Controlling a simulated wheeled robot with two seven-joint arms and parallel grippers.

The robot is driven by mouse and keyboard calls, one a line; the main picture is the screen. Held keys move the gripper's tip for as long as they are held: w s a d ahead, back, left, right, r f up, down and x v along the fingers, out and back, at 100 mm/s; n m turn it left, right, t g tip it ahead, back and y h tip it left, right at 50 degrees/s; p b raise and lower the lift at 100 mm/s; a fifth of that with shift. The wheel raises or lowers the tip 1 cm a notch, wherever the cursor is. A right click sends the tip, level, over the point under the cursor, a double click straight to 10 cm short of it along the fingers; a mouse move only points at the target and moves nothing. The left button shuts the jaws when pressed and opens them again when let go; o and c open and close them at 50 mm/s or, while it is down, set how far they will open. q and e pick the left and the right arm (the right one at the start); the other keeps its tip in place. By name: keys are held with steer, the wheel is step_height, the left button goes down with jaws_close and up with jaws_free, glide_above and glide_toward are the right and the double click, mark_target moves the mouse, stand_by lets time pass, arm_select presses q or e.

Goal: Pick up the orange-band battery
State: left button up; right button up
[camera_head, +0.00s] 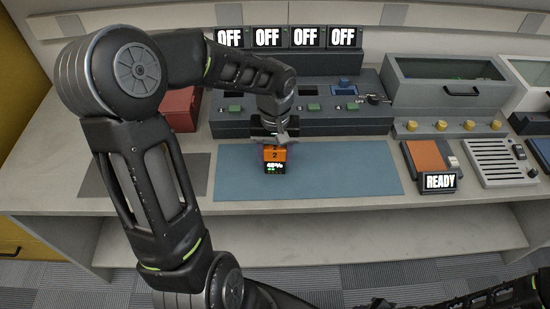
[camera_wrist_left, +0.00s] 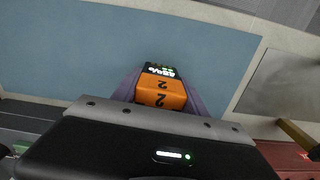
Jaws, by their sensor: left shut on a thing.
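The orange-band battery (camera_head: 275,159) is a small block with an orange band marked 2 and a dark end with a lit green display. I cannot tell whether the battery touches the mat. My right gripper is not clearly visible; only dark arm parts show at the bottom right.
A dark console (camera_head: 300,118) with green buttons stands behind the mat, under several OFF signs. A glass-lidded bin (camera_head: 445,80) is at the back right. An orange pad (camera_head: 425,156) with a READY sign (camera_head: 440,182) is at the right. A red box (camera_head: 181,110) is at the left.

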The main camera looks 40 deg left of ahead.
arm_select(q)
step_height(320, 180, up, 10)
steer(key=shift+r+b, duration=0.1)
steer(key=shift+b, duration=0.3)
